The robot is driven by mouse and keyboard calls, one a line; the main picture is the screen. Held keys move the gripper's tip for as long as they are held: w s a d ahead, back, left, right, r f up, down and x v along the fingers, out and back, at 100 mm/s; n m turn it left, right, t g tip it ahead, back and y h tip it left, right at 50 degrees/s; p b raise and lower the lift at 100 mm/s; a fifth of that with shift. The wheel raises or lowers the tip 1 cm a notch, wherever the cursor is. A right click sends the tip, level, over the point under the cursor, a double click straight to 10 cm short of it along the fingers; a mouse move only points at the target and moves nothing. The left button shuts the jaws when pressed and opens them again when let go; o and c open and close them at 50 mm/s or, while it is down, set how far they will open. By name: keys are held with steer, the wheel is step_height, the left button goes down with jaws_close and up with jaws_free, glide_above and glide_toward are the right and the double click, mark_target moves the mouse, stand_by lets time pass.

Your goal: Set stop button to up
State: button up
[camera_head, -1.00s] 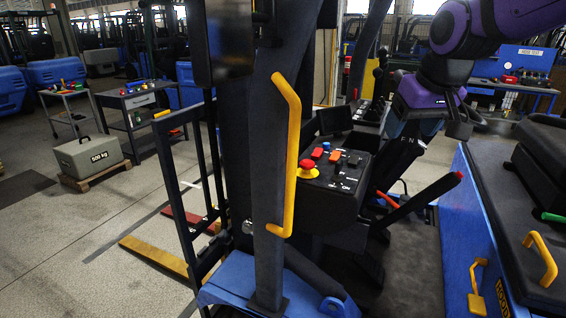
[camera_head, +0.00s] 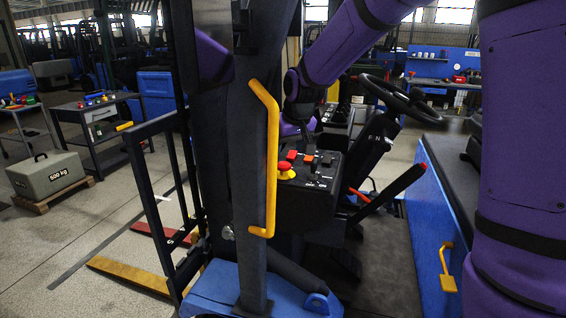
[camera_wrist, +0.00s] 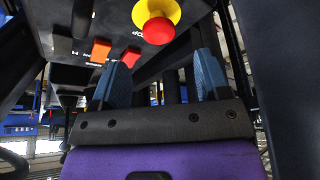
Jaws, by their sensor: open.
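The stop button is a red mushroom cap on a yellow collar (camera_head: 284,166), on the dark console behind the yellow grab handle. In the wrist view the stop button (camera_wrist: 158,27) is at the top centre, just above the gap between my fingertips, and not gripped. I cannot tell whether it is up or pressed. My gripper (camera_wrist: 161,60) is open and empty, its two blue-grey fingers spread.
A yellow grab handle (camera_head: 271,160) on the dark post (camera_head: 249,200) stands left of the button. A steering wheel (camera_head: 400,98) and a red-tipped lever (camera_head: 390,192) are to the right.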

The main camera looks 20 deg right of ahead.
mark_target(284, 163)
steer(key=x, duration=0.6)
